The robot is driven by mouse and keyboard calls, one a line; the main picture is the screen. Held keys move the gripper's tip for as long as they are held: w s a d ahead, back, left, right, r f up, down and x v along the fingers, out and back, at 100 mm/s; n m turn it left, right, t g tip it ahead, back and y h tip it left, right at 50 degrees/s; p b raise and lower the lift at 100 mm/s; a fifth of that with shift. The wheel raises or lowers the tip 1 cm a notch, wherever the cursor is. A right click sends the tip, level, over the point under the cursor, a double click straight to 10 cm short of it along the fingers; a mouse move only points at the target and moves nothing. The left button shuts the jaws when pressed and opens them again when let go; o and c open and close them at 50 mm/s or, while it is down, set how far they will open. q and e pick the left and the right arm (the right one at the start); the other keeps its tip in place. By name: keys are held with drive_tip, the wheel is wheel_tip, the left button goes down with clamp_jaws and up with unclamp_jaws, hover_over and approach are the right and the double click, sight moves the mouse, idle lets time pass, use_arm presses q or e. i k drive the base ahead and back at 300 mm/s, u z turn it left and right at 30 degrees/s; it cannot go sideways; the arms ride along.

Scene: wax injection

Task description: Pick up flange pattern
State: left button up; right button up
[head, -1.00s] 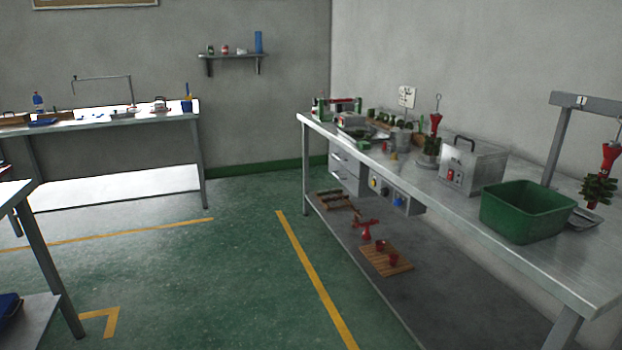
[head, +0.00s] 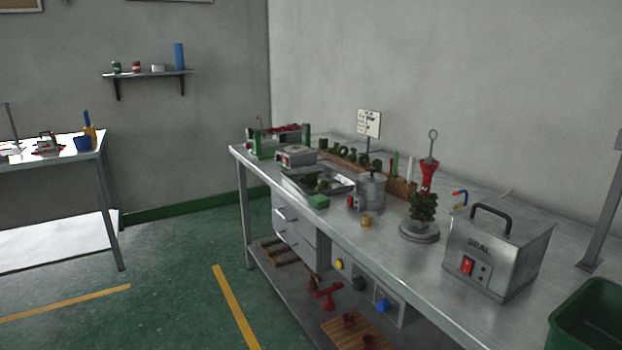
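I cannot tell for sure which piece is the flange pattern. Several small dark green pieces stand in a row on a wooden rack (head: 350,158) at the back of the right-hand steel bench (head: 395,245). More green pieces lie in a shallow metal tray (head: 308,181) in front of it. A dark green cluster (head: 423,207) hangs around a red-topped post on a round grey base. A green block (head: 318,201) lies by the tray's near edge. Neither of my grippers is in view.
A metal box with a handle (head: 497,250) and a green bin (head: 590,320) take up the bench's near right. A grey pot (head: 371,190) stands near the tray. Red parts and a wooden board (head: 357,333) lie on the lower shelf. The floor left of the bench (head: 170,290) is clear.

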sight(324, 185)
drive_tip(key=u, duration=0.3)
drive_tip(key=i, duration=0.4)
drive_tip(key=u, duration=0.85)
drive_tip(key=i, duration=1.15)
drive_tip(key=z, duration=0.55)
drive_tip(key=i, duration=1)
drive_tip(key=z, duration=0.9)
